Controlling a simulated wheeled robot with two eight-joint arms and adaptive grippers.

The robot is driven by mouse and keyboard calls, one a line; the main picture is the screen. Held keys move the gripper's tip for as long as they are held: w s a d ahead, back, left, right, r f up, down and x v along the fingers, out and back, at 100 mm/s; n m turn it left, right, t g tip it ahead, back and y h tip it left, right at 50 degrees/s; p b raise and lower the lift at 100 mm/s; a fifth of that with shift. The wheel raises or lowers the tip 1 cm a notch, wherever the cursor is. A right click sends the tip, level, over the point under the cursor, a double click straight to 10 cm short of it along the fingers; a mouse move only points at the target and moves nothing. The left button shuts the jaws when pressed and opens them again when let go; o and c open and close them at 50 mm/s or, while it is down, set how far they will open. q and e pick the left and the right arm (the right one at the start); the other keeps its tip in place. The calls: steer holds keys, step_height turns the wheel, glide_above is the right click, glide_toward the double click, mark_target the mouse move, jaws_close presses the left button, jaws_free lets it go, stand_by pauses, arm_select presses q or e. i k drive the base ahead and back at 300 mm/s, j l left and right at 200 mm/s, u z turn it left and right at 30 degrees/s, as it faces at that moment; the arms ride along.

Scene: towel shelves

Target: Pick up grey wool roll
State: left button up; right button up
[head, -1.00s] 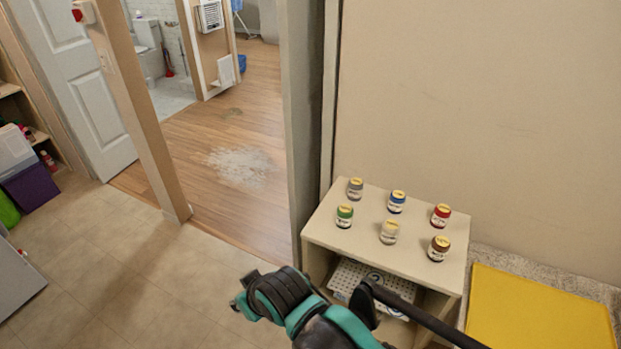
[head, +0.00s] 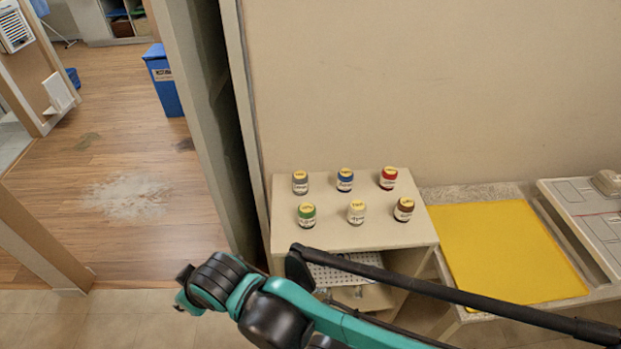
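The grey wool roll seems to be the small grey item with a yellow top and pale label (head: 300,183), upright at the back left of a beige cabinet top (head: 355,238). It looks more like a jar than a roll. Nothing touches it. A teal and black arm of mine crosses in front of the cabinet from the lower right. Its far end is left of and below the grey item, apart from it. I cannot make out gripper fingers there. No second gripper shows.
Beside it stand similar blue (head: 345,181), red (head: 388,179), green (head: 306,216), white (head: 356,212) and brown (head: 403,210) items. A white perforated basket (head: 345,275) is inside the cabinet. A yellow mat (head: 510,250) lies right. A door post is left.

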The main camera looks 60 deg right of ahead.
mark_target(300, 177)
steer(key=i+z, duration=0.15)
steer(key=z, duration=0.3)
steer(key=i+j+z, duration=0.1)
steer(key=z, duration=0.35)
steer(key=i+j+z, duration=0.1)
steer(key=z, duration=0.3)
steer(key=i+j+z, duration=0.15)
steer(key=z, duration=0.3)
